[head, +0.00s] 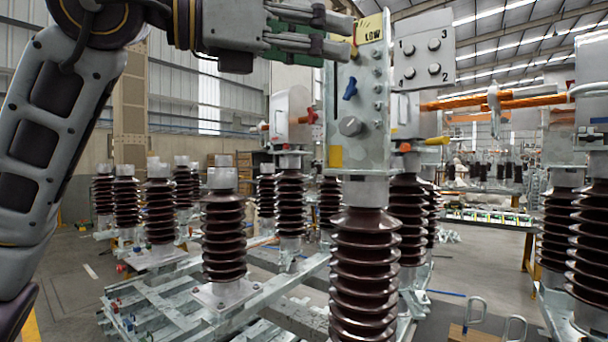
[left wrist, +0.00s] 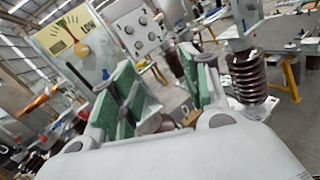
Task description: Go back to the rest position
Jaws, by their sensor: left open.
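My left arm comes in from the left edge of the head view. My left gripper (head: 343,34) is at the top middle, beside the upper left edge of a grey metal panel (head: 348,100) and partly covering its yellow LOW gauge. I cannot tell whether it touches the panel. In the left wrist view the green-padded fingers of my left gripper (left wrist: 165,95) stand apart with nothing held between them. The LOW gauge (left wrist: 70,38) with its red needle and orange knob shows at the upper left there. My right gripper is in neither view.
A white plate (head: 424,58) with numbered knobs sits right of the panel. Brown ribbed insulators (head: 364,270) stand on grey metal frames (head: 170,300) ahead and to both sides. Orange bars (head: 500,102) run across at the right. Bare floor (head: 70,270) shows at the lower left.

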